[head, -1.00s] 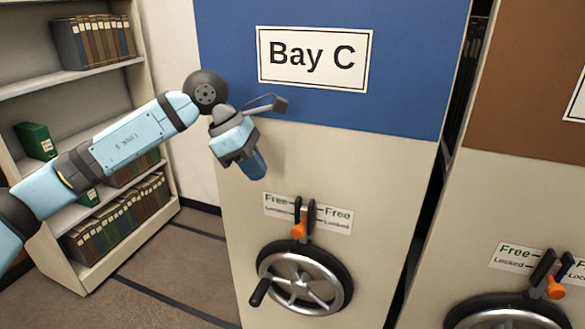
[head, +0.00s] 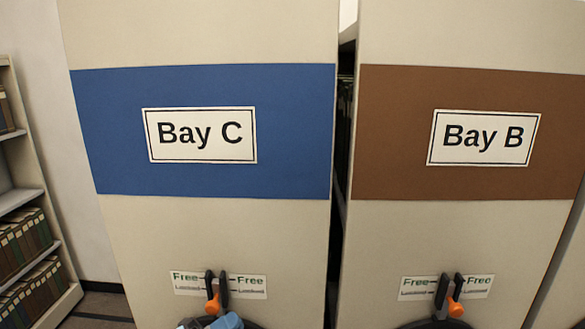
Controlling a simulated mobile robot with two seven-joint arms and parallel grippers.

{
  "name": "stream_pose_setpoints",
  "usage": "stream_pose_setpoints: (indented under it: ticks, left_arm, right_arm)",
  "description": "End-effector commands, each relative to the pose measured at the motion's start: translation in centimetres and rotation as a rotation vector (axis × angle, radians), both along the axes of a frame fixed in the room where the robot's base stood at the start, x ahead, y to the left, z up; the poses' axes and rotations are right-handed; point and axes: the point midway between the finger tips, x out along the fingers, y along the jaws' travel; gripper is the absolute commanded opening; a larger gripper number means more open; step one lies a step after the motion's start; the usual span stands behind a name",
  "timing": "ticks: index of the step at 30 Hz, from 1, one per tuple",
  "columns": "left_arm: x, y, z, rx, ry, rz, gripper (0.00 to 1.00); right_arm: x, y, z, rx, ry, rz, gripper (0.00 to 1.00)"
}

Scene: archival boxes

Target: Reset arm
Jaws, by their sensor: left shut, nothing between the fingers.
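The top of my left gripper (head: 209,322) shows at the bottom edge, in front of the Bay C wheel. It is shut and empty; most of it is cut off by the frame. The tall Bay C unit (head: 215,228) has a blue band and a lock lever with an orange knob (head: 212,304). Its label by the lever reads "Free" on both sides. My right gripper is out of view.
The Bay B unit (head: 445,235) stands to the right, with a brown band and its own orange-knobbed lever (head: 456,308). A narrow dark gap separates the two units. A bookshelf (head: 22,198) stands at the far left.

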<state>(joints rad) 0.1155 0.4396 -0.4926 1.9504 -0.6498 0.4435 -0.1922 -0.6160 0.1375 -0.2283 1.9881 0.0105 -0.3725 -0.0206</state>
Motion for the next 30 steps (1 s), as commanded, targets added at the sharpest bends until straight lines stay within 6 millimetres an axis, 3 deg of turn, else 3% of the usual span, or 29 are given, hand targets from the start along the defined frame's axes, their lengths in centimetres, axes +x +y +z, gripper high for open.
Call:
stream_pose_setpoints:
  ticks: [5,8,12,15,18,21,30]
  left_arm:
    - [-1.6,3.0,-8.0,-0.261,0.497,0.214,0.00]
    - [-4.0,5.0,-13.6,-0.394,0.786,0.338,0.00]
    - [-9.5,7.1,-21.3,-0.549,1.172,0.503,0.00]
    - [-13.5,8.0,-25.2,-0.628,1.380,0.589,0.00]
    - [-16.5,8.5,-27.6,-0.677,1.516,0.648,0.00]
    - [-18.2,8.6,-28.8,-0.704,1.589,0.676,0.00]
    - [-18.7,8.7,-29.2,-0.711,1.610,0.686,0.00]
  right_arm:
    - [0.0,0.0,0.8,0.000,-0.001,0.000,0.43]
    - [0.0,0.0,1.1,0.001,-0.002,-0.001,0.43]
    - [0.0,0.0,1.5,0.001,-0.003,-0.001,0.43]
    - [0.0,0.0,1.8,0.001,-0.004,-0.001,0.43]
    - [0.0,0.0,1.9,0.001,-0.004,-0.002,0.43]
    - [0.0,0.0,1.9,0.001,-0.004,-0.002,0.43]
    - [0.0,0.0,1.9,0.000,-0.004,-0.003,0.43]
